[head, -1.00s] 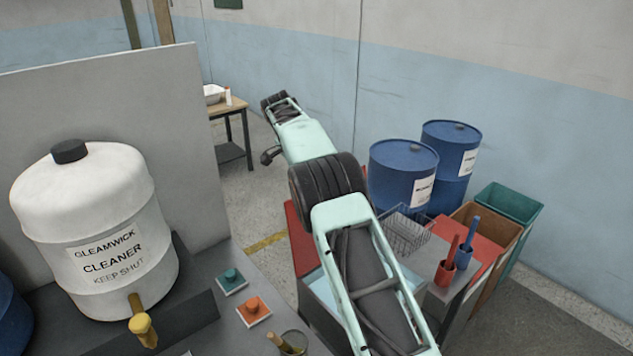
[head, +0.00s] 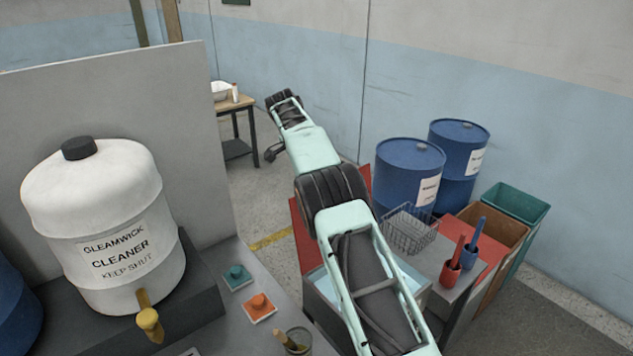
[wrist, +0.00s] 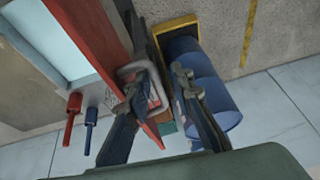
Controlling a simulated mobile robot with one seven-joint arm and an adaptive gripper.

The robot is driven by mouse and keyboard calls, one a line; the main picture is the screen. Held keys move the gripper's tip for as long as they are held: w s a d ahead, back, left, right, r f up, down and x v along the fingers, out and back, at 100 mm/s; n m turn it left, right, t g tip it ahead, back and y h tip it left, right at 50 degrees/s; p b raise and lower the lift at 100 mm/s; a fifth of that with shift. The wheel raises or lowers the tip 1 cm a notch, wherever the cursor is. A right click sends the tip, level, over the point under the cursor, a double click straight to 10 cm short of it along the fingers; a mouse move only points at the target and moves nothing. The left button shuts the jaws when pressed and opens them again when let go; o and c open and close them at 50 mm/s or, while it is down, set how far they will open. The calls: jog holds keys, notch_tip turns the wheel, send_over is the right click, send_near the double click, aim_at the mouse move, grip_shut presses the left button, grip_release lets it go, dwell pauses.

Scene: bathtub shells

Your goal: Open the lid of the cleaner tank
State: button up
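The cleaner tank (head: 70,235) is a white domed tank labelled "GLEAMWICK CLEANER KEEP SHUT". It stands upright at the left of the head view, with a yellow tap (head: 149,320) low on its front. A black cap (head: 79,148) sits on its white domed top (head: 95,178), and the top looks closed. The tank is not visible in the wrist view. My gripper (wrist: 158,85) shows there with its two fingers apart and nothing clearly held between them. In the head view my arm reaches toward the back, well right of the tank.
A grey panel (head: 195,150) stands behind the tank. Teal (head: 236,277) and orange (head: 259,307) knobbed plates lie beside it. Blue drums (head: 405,175), a wire basket (head: 408,232) and open bins (head: 515,204) stand at the right. A wooden table (head: 237,104) is at the back.

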jog(key=shift+o, duration=0.2)
jog(key=shift+s, duration=0.1)
jog(key=v, duration=0.7)
jog(key=shift+r, duration=0.25)
